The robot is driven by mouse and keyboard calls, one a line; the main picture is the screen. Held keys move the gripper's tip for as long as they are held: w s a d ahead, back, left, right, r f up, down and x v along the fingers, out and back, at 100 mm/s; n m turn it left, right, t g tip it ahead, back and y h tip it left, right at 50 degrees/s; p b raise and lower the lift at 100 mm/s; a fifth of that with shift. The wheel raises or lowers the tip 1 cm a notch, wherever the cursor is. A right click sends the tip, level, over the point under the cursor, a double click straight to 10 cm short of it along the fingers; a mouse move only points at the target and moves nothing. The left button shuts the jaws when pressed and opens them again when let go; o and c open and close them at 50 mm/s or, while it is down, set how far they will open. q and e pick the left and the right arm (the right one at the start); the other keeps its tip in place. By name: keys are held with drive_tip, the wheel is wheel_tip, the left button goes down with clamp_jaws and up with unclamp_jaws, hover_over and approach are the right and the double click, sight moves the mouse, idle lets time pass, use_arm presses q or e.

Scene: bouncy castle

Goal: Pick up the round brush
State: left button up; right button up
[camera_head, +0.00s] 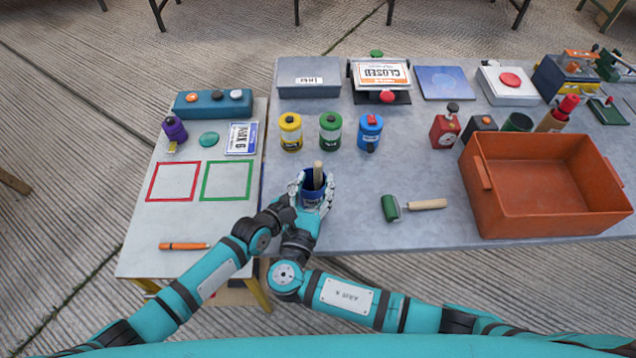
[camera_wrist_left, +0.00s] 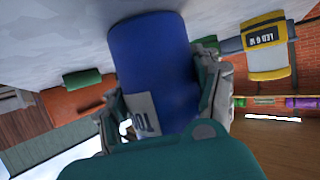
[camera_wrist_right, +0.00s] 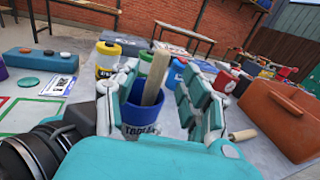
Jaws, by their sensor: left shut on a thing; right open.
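A blue cup (camera_head: 312,199) stands on the grey table near its front edge, with a pale wooden handle (camera_head: 318,174) sticking up out of it. The handle may be the round brush; its lower end is hidden inside the cup. My left gripper (camera_head: 296,194) is shut on the blue cup, which fills the space between its fingers in the left wrist view (camera_wrist_left: 155,70). My right gripper (camera_head: 322,192) is open; in the right wrist view its fingers (camera_wrist_right: 160,98) stand either side of the cup (camera_wrist_right: 140,117) and the handle (camera_wrist_right: 156,78), not closed on the handle.
Yellow (camera_head: 290,132), green (camera_head: 330,132) and blue (camera_head: 369,132) canisters stand behind the cup. A side table (camera_head: 200,222) at left holds an orange marker (camera_head: 184,246).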

use_arm(q)
drive_tip(key=shift+w, duration=0.15)
use_arm(e)
drive_tip(key=x, duration=0.3)
drive_tip(key=shift+a, duration=0.1)
drive_tip(key=shift+s, duration=0.1)
drive_tip(key=shift+c, duration=0.6)
clamp_jaws()
drive_tip(key=shift+r, duration=0.1)
wheel_tip(320, 180, up, 18)
use_arm(q)
drive_tip(key=o, duration=1.6)
drive_tip(key=shift+c, duration=0.2)
